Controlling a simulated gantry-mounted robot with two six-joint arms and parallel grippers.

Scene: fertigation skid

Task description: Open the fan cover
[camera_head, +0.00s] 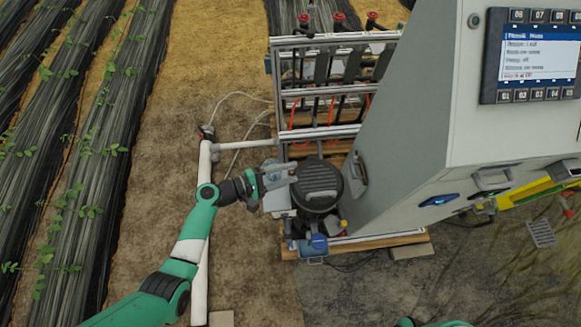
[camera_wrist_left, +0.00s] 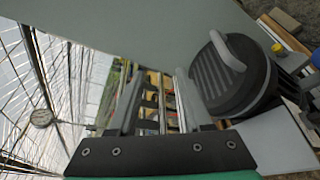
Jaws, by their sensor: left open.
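The fan cover appears to be the round, black, ribbed cap (camera_head: 317,178) on top of the motor beside the grey cabinet. It looks closed. In the left wrist view the cap (camera_wrist_left: 238,80) fills the right side, with a grey curved handle (camera_wrist_left: 228,50) at its upper edge. My left gripper (camera_head: 283,178) is open and empty, just left of the cap in the head view. In the left wrist view its two fingers (camera_wrist_left: 155,100) stand apart, left of the cap, with nothing between them. My right gripper is out of view.
The grey cabinet (camera_head: 410,125) with its screen (camera_head: 535,57) stands close right of the cap. A metal frame with pipes (camera_head: 325,90) rises behind it. A white pipe (camera_head: 203,250) runs along the soil at left.

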